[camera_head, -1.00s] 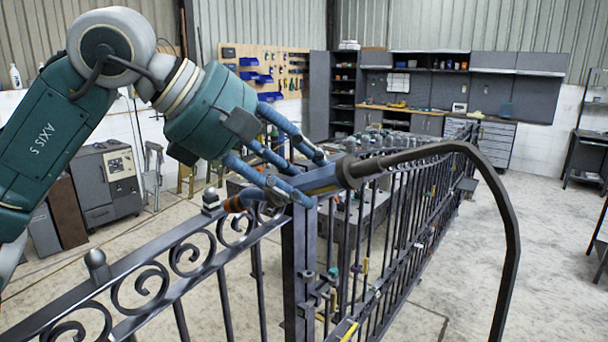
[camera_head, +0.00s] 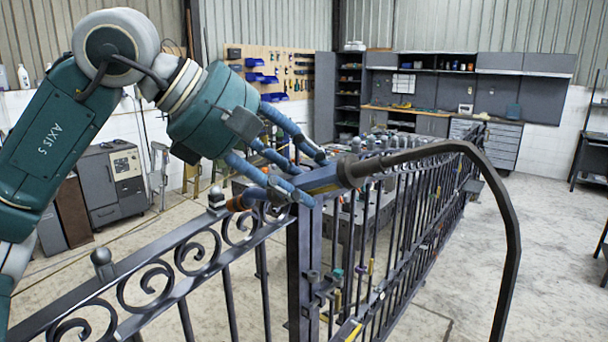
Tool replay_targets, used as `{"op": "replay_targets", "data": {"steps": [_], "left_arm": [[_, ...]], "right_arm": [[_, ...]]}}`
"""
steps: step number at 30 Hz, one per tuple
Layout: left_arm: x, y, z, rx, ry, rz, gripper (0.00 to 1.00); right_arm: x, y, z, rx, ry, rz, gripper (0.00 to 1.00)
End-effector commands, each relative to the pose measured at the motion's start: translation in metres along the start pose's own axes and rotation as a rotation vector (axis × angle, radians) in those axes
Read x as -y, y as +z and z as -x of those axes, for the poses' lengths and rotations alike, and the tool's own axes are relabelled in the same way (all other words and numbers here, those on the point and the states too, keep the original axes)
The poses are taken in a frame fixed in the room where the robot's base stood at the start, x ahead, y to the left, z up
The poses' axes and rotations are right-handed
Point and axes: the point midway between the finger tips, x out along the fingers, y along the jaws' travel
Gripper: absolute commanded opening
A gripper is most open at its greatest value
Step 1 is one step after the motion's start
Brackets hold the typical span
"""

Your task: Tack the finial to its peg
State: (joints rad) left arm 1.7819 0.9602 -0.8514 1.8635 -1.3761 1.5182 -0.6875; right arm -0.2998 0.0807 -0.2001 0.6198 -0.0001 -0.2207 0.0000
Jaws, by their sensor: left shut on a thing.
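My left gripper (camera_head: 303,180) has blue fingers and is shut on a torch-like tool (camera_head: 350,170). The tool lies across the top of the gate post, with a dark, thick rear end to the right and a copper-brown tip (camera_head: 237,203) to the left. The tip is right beside a small grey finial (camera_head: 216,197) on the gate's top rail; I cannot tell whether they touch. The finial stands upright, and its peg is hidden. Another rounded grey piece (camera_head: 102,263) stands further left on the rail. My right gripper is not in view.
The dark scroll gate (camera_head: 180,250) runs across the front, and a barred section (camera_head: 420,215) runs back to the right. A long dark arched line (camera_head: 512,220) comes down at the right. Grey cabinets (camera_head: 113,185) stand left; concrete floor is open at right.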

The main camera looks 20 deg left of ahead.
Motion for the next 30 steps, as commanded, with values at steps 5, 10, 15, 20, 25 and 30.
{"op": "replay_targets", "data": {"steps": [5,10,15,20,25,30], "left_arm": [[-0.001,0.001,0.001,0.002,0.004,0.0,0.03],[-0.001,-0.001,0.001,0.002,0.004,0.0,0.03],[-0.001,-0.005,0.001,0.002,0.004,0.0,0.03],[-0.001,-0.01,0.001,0.002,0.004,0.001,0.03],[-0.001,-0.013,0.001,0.002,0.004,-0.001,0.03],[-0.001,-0.013,0.001,0.002,0.004,-0.001,0.03]], "right_arm": [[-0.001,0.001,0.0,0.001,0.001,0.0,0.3],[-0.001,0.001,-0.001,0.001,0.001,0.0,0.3],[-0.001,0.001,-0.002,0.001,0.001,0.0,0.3],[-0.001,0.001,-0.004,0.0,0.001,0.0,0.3],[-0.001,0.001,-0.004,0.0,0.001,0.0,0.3],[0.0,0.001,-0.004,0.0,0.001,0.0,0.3]]}}
